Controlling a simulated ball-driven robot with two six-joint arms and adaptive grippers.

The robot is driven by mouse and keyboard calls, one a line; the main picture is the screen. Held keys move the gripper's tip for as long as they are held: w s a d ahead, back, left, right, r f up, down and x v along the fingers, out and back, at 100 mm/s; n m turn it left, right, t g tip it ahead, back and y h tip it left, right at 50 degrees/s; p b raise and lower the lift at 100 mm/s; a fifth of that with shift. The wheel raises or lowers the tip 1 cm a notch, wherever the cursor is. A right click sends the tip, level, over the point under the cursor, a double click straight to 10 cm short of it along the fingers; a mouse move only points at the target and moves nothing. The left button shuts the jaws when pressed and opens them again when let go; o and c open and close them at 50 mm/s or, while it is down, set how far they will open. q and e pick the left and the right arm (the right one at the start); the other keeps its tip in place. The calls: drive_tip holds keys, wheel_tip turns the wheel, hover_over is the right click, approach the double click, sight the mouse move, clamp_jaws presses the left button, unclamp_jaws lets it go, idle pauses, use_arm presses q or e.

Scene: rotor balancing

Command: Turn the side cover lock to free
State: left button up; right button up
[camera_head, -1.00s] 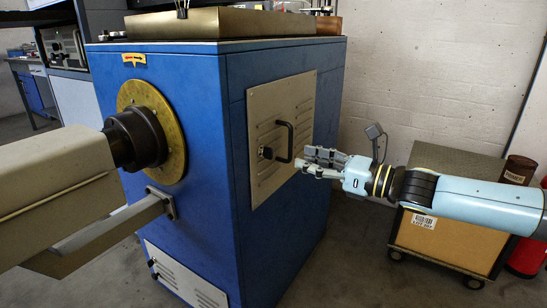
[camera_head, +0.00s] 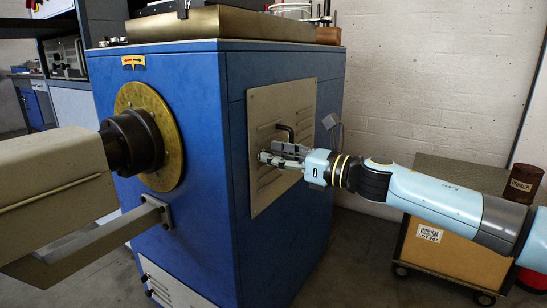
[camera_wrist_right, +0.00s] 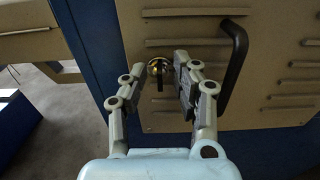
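The side cover (camera_head: 262,109) is a beige louvred panel on the right face of the blue machine. Its lock (camera_wrist_right: 158,67) is a small round brass and dark piece with a dark tab hanging down, seen in the right wrist view. My right gripper (camera_head: 268,152) is at the cover, and its fingers hide the lock in the head view. In the right wrist view its two fingers (camera_wrist_right: 157,80) are apart, with the lock showing between and just beyond the tips. I cannot tell whether they touch it. My left gripper is not in view.
A black bar handle (camera_wrist_right: 236,62) stands out from the cover, close to the right of my fingers. The blue machine (camera_head: 200,90) carries a brass flange (camera_head: 171,112) on its left face. A wheeled crate (camera_head: 440,250) stands at the right.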

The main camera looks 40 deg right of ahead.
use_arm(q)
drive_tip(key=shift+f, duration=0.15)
use_arm(e)
drive_tip(key=shift+w+a, duration=0.15)
drive_tip(key=shift+w, duration=0.25)
clamp_jaws()
